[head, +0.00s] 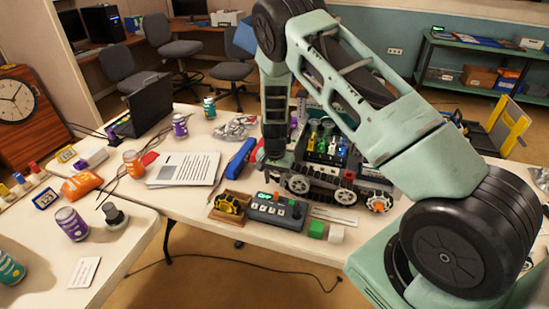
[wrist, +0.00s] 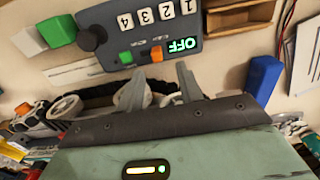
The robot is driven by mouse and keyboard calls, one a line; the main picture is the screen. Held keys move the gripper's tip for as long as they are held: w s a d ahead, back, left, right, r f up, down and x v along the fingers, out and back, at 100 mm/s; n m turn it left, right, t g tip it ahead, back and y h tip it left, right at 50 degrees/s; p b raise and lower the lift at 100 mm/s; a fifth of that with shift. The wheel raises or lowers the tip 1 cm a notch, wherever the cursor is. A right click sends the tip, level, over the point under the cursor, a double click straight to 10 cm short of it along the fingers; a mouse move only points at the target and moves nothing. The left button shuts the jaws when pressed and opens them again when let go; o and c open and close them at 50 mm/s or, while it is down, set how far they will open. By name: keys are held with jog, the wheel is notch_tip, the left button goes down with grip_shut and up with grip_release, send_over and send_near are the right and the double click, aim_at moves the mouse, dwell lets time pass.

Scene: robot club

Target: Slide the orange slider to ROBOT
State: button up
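The grey control box (wrist: 150,28) shows in the wrist view, upside down, with number keys 1 to 4, a dark knob and a lit display reading OFF (wrist: 184,44). Contact cannot be told. In the head view the box (head: 264,211) lies at the table's front edge, and my gripper's fingertips are hard to make out behind it.
A green cube (head: 317,229) and white cube (head: 336,233) stand right of the box. A wooden tray (head: 217,213) with a yellow wheel is at its left. A tracked robot (head: 322,183) stands close behind. A blue case (head: 240,158) lies behind left. Papers (head: 185,169) lie further left.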

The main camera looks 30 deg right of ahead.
aim_at(275, 193)
notch_tip(275, 193, up, 12)
jog(key=b, duration=0.2)
jog(key=shift+f, duration=0.2)
dwell(0.3)
jog(key=s+a+r+n+y, duration=0.1)
jog(key=s+a+r+n, duration=0.5)
jog(key=a, duration=0.5)
jog(key=s+a+r+n+y, duration=0.1)
jog(key=s+a+r+n, duration=0.25)
jog(key=s+a, duration=0.55)
jog(key=s+a+r+n, duration=0.1)
jog(key=s+n, duration=0.2)
jog(key=s, duration=0.3)
jog(key=s+a+r+n+h, duration=0.1)
jog(key=s+a+r+n, duration=0.1)
jog(key=s, duration=0.4)
jog(key=s+a+r+n+b, duration=0.1)
jog(key=s+a+n, duration=0.1)
jog(key=s, duration=0.4)
jog(key=shift+s+r+n, duration=0.15)
jog(key=shift+r+n, duration=0.15)
jog(key=shift+n, duration=0.55)
